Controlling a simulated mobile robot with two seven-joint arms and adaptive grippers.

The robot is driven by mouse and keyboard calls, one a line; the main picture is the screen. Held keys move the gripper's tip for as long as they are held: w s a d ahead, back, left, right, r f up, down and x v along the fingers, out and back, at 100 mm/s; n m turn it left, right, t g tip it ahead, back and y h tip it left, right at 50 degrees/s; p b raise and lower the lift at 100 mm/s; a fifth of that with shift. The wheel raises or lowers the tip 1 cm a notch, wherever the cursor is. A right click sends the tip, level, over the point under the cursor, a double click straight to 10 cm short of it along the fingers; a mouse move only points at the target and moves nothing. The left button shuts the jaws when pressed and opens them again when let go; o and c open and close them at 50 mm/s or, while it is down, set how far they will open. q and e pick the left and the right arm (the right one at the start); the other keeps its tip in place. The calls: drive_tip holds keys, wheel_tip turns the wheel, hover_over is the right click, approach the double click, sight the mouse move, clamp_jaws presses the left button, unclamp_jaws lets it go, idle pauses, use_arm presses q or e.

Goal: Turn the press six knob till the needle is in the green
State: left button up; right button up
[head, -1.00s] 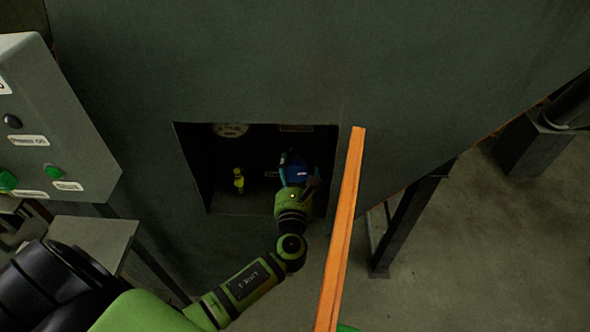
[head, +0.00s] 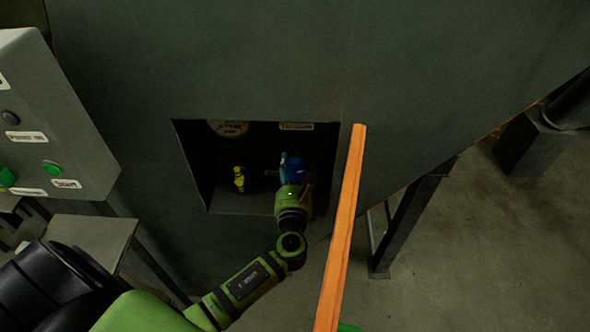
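My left arm reaches from the bottom left into a dark square recess in a grey machine wall. My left gripper (head: 293,170) is inside the recess, at a blue knob (head: 298,168) on its right side. The gripper covers part of the knob, and I cannot make out whether its fingers are closed on it. A round pale gauge (head: 230,128) shows at the top left of the recess, cut off by the upper edge; its needle and green band cannot be made out. My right gripper is not in view.
A small yellow fitting (head: 239,179) stands in the recess left of the gripper. An orange bar (head: 341,230) runs upright just right of the recess. A grey control box (head: 55,120) with green buttons is at the left.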

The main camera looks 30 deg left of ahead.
use_arm(q)
drive_tip(key=o, duration=0.3)
drive_tip(key=shift+d+f, duration=0.1)
drive_tip(key=shift+f, duration=0.25)
drive_tip(key=shift+r, duration=0.1)
drive_tip(key=v, duration=1.2)
